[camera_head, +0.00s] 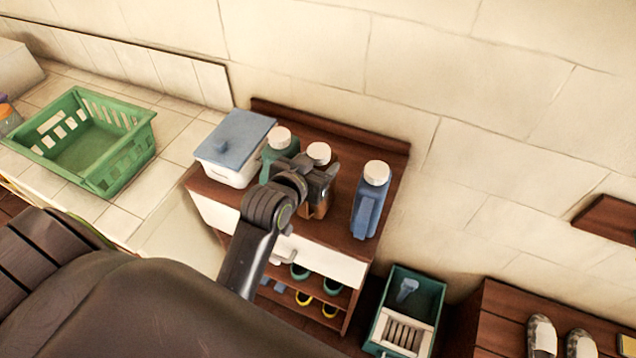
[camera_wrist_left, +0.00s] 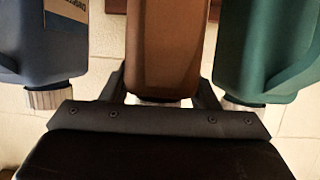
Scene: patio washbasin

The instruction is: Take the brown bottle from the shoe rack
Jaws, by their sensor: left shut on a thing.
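The brown bottle (camera_head: 319,205) with a white cap stands on top of the brown shoe rack (camera_head: 393,185), between a green bottle and a blue bottle. My left gripper (camera_head: 318,178) is shut on the brown bottle near its upper part and hides much of it in the head view. In the left wrist view the brown bottle (camera_wrist_left: 167,45) fills the middle between the gripper fingers, and the picture is upside down. I cannot tell whether the bottle still touches the rack top. My right gripper is not in view.
The green bottle (camera_head: 272,152) is close on the left, the blue bottle (camera_head: 369,200) on the right. A white box with a blue lid (camera_head: 238,137) stands at the rack's left end. A green basket (camera_head: 120,160) is on the tiled counter. A teal crate (camera_head: 431,287) stands right of the rack.

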